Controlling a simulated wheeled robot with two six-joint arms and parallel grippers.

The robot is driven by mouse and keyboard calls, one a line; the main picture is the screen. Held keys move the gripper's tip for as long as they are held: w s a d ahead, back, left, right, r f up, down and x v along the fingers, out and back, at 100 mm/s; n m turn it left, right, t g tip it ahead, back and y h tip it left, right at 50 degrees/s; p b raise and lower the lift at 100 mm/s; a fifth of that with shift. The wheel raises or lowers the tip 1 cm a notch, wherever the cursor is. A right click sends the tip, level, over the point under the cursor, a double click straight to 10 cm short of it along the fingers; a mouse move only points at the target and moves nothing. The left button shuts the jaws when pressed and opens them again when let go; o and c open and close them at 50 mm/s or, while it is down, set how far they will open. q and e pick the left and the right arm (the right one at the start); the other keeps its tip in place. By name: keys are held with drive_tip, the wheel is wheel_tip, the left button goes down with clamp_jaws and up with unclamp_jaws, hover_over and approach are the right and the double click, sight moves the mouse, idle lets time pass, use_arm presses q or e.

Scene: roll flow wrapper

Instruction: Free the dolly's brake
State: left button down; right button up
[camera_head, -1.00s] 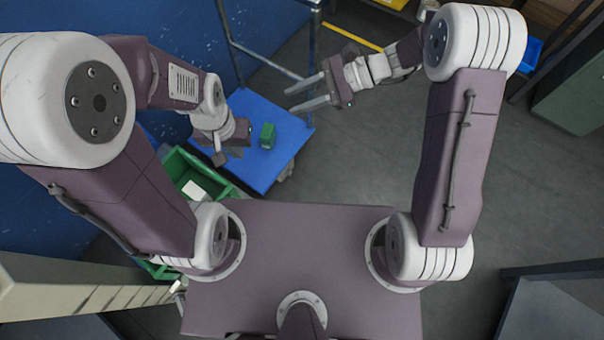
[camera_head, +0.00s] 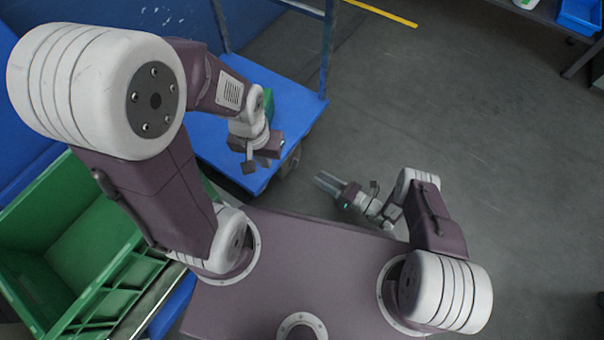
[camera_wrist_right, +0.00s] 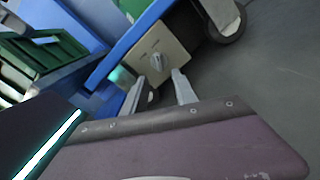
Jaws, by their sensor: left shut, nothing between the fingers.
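The dolly is a blue platform cart (camera_head: 215,152) with a blue post frame. In the right wrist view, a beige box (camera_wrist_right: 172,48) with a grey knob (camera_wrist_right: 156,62) sits under the edge of its blue deck (camera_wrist_right: 128,42). A dark caster wheel (camera_wrist_right: 228,28) is beside it. My right gripper (camera_wrist_right: 160,84) is open, its two fingers pointing at the box, the knob showing between the tips; contact cannot be told. In the head view, my right gripper (camera_head: 325,180) is low beside the dolly's near right corner. My left gripper (camera_head: 254,166) is shut and empty over the deck.
A green crate (camera_head: 128,232) stands at the left, close to my left arm. A green block (camera_head: 269,100) is partly hidden behind my left wrist on the deck. The grey floor (camera_head: 450,130) to the right is open. Shelving with a blue bin (camera_head: 580,15) is at the top right.

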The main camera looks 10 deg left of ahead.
sight(295, 163)
drive_tip(key=shift+r, duration=0.15)
drive_tip(key=b+x, duration=0.4)
drive_tip(key=x, duration=0.5)
drive_tip(key=shift+b, duration=0.3)
clamp_jaws()
